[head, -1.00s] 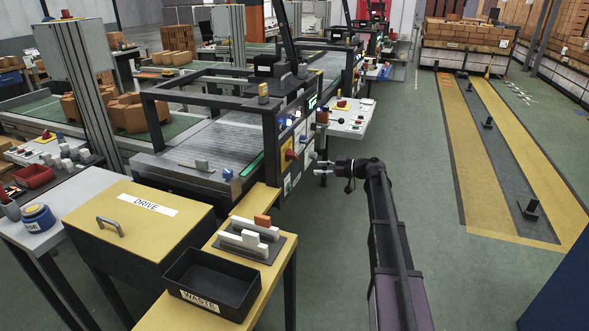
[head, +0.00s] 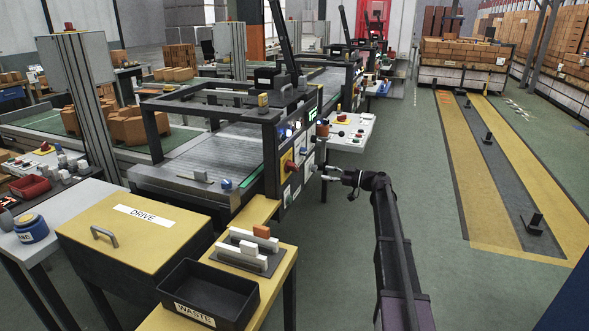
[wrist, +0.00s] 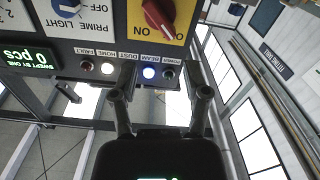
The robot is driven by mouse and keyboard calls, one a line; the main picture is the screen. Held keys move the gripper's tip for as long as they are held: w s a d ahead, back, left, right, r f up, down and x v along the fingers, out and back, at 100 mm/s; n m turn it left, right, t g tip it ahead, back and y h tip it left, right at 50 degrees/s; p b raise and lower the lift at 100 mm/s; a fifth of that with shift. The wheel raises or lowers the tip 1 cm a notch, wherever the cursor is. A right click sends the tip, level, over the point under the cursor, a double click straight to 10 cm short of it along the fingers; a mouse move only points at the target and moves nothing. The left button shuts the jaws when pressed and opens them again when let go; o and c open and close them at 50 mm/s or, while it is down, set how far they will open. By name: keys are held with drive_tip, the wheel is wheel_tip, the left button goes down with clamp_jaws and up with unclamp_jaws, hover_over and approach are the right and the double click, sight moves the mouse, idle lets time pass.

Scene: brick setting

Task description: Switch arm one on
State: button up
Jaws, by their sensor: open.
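The machine's control panel (head: 298,160) stands at the left of my gripper in the head view. A red rotary knob (head: 291,166) sits on a yellow plate on it. The wrist view shows this red knob (wrist: 160,18) large at the top, tilted, with "ON" lettering, upside down. No label reading "arm one" can be made out. My gripper (head: 325,173) is open and empty, in front of the panel and apart from it in the head view. Its two fingers (wrist: 160,92) stand wide apart in the wrist view, below the knob.
A white lamp (wrist: 107,69) and a blue-white lamp (wrist: 149,72) glow. A black waste tray (head: 207,292) is at the front.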

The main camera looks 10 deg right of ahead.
sight(297, 168)
drive_tip(key=x, duration=1.3)
